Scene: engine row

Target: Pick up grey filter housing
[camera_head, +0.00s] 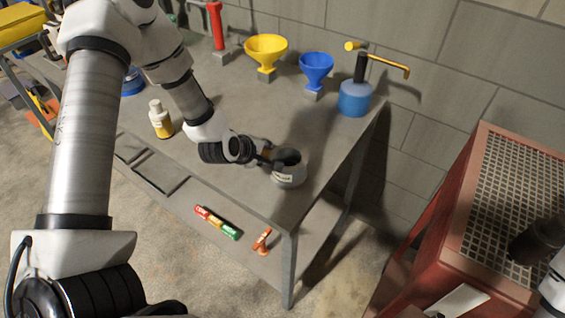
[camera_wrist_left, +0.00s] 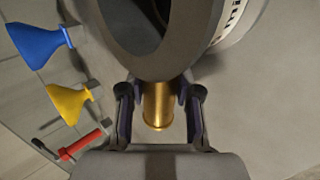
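The grey filter housing (camera_head: 290,175) stands near the front right corner of the workbench, a short round body with a pale band and dark open top. In the left wrist view its thick grey ring (camera_wrist_left: 125,62) fills the top. A brass cylinder (camera_wrist_left: 157,105) shows below the ring and seems joined to it. My left gripper (camera_head: 268,158) is at the housing's left side. In the wrist view its fingers (camera_wrist_left: 159,108) stand on both sides of the brass cylinder, with small gaps. Part of my right arm (camera_head: 540,240) shows at the right edge; its fingertips cannot be made out.
A yellow funnel (camera_head: 266,50), a blue funnel (camera_head: 316,68) and a blue pump bottle (camera_head: 355,97) stand along the back. A small bottle (camera_head: 160,120) is left of the gripper. A red cabinet with grating (camera_head: 505,195) stands right, past a floor gap.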

